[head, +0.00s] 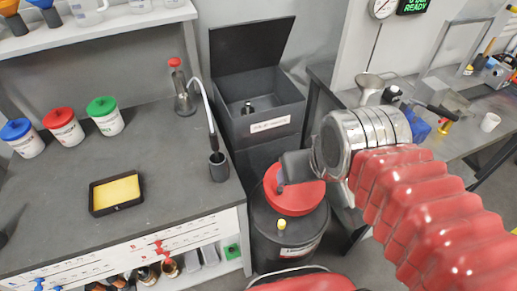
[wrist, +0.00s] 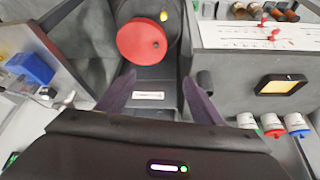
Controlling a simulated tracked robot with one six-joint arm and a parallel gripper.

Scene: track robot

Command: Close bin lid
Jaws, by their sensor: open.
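A small dark object sits inside the bin. My gripper (head: 281,187) appears in front of the bin, over the red drum top, apart from the lid. In the wrist view my gripper (wrist: 160,92) has its two fingers spread with nothing between them. The bin's label (wrist: 149,95) shows between the fingers. My gripper body hides the lid there.
A black drum with a red top (head: 294,190) stands in front of the bin. A right-hand table (head: 465,140) holds a funnel and a white mug.

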